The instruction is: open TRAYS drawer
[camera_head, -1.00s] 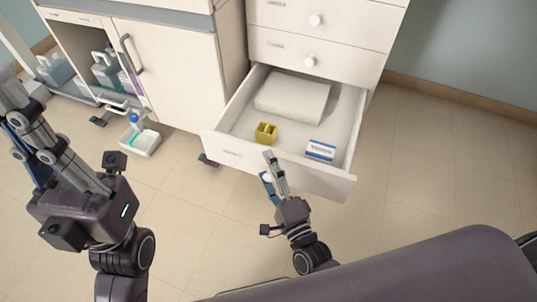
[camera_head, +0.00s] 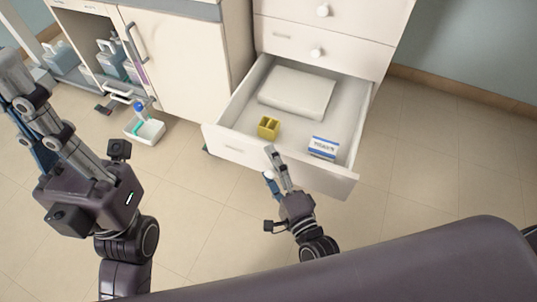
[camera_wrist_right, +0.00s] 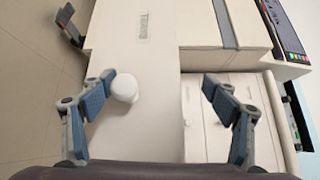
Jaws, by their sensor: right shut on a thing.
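The open drawer (camera_head: 238,148) is pulled well out of the white cabinet. Its label is too small to read in the head view and sits sideways in the wrist view. My right gripper (camera_head: 270,163) is at the drawer's front panel, shut on its round white knob (camera_wrist_right: 125,88). In the right wrist view the knob lies against the left finger of the right gripper (camera_wrist_right: 160,95). Inside the drawer are a pale flat block (camera_head: 296,92), a yellow holder (camera_head: 268,127) and a blue-and-white box (camera_head: 323,147). My left gripper (camera_head: 28,110) is at the left edge, away from the drawer; its jaw opening is unclear.
Shut drawers with white knobs (camera_head: 317,53) are above. A cabinet door (camera_head: 175,60) with a handle stands left of the drawer, beside a shelf with bottles (camera_head: 108,65). A small white tray (camera_head: 146,132) is on the floor. The floor at right is clear.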

